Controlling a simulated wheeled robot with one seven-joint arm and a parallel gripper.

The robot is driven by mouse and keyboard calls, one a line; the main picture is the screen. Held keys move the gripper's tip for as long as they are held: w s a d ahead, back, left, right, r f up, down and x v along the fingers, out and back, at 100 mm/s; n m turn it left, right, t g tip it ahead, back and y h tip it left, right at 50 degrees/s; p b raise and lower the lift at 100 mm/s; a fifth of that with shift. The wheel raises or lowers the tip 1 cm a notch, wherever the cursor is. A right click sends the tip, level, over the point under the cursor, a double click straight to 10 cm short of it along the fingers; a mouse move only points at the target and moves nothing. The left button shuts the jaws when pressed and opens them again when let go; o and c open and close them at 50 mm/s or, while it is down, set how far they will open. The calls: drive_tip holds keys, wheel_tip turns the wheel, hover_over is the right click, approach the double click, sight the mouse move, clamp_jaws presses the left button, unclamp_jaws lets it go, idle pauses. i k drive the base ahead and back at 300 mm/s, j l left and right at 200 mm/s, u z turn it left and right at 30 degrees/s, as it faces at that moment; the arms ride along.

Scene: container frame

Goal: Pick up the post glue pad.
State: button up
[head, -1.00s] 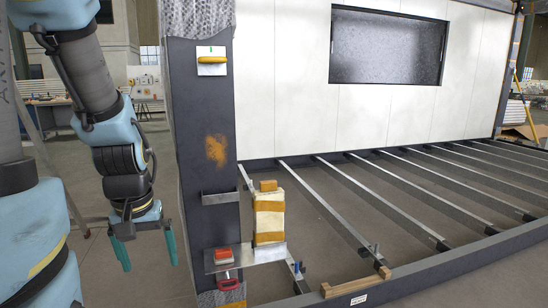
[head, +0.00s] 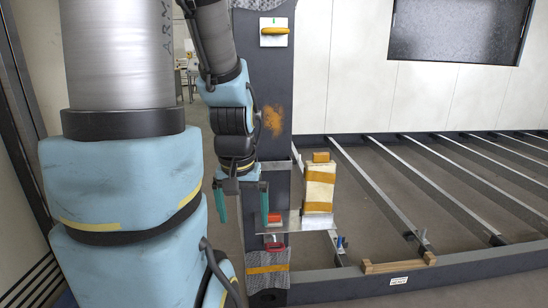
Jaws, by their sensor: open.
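A flat white pad with a yellow handle (head: 274,31) is on the upper face of the dark post (head: 270,75). A small red block with a pale base (head: 274,219) sits on a metal shelf plate (head: 294,224) at the post. I cannot tell for sure which of these is the post glue pad. My gripper (head: 244,208) points down with its two green fingers apart and empty. In the picture it is just left of the red block and far below the white pad. Its right finger overlaps the post in the picture; contact cannot be told.
A cream block with orange bands (head: 319,190) stands on the shelf, with a small orange block (head: 321,157) on top. A red-handled clamp (head: 274,246) is under the shelf. Metal floor beams (head: 375,190) and a wooden piece (head: 398,264) lie to the right.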

sight(275, 220)
drive_tip(key=i+l+u, duration=0.15)
drive_tip(key=u, duration=0.2)
drive_tip(key=i+l+u, duration=0.15)
drive_tip(key=u, duration=0.2)
drive_tip(key=i+l+u, duration=0.1)
drive_tip(key=u, duration=0.2)
drive_tip(key=k+l, duration=0.05)
drive_tip(key=l, duration=0.05)
